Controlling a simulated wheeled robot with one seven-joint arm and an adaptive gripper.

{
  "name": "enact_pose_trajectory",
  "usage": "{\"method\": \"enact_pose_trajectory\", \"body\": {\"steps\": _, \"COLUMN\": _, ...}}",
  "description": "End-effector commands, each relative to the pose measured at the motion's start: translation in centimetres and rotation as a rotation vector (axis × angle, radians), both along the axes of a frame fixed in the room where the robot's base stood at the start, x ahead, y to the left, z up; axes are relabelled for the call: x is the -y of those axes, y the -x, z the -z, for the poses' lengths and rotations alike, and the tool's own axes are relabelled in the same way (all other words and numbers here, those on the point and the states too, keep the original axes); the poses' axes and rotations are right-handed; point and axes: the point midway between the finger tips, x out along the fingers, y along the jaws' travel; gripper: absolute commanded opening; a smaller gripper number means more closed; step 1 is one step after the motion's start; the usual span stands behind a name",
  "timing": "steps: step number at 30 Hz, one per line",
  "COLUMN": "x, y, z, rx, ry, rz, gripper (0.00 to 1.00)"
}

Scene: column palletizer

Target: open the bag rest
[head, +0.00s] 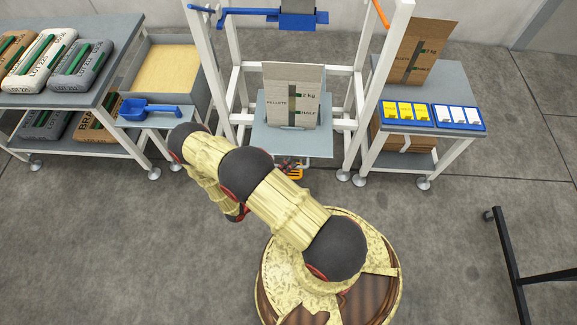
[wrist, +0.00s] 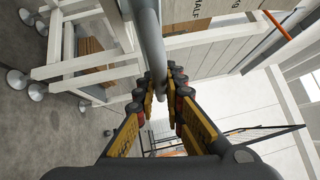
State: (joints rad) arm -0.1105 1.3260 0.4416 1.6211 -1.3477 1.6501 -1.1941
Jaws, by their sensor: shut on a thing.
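A grey plate that looks like the bag rest (head: 290,147) sits low at the front of the white frame. My gripper (wrist: 162,85) is shut on a grey round bar (wrist: 149,35), with a yellow-and-black finger on each side. The bar looks like the rest's handle; where it joins the rest is hidden. In the head view my gripper is mostly hidden behind my arm, just below the plate's front edge. The bag's lower print also shows in the wrist view (wrist: 195,12).
The white frame (head: 207,75) has posts on both sides of the rest. At left are a table with sacks (head: 40,97), a blue scoop (head: 150,110) and a bin (head: 200,92). At right is a table (head: 440,152) with card trays (head: 458,118) and another bag (head: 418,50).

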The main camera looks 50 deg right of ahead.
Motion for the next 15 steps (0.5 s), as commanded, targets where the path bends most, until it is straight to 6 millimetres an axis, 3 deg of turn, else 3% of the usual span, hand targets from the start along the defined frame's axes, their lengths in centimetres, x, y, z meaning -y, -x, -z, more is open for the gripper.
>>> {"method": "enact_pose_trajectory", "body": {"steps": 7, "x": -0.6, "y": 0.4, "z": 0.2, "rx": 0.002, "ry": -0.004, "rz": -0.001, "gripper": 0.00}}
{"method": "enact_pose_trajectory", "body": {"steps": 15, "x": -2.7, "y": 2.1, "z": 0.2, "rx": 0.002, "ry": -0.006, "rz": -0.002, "gripper": 0.00}}
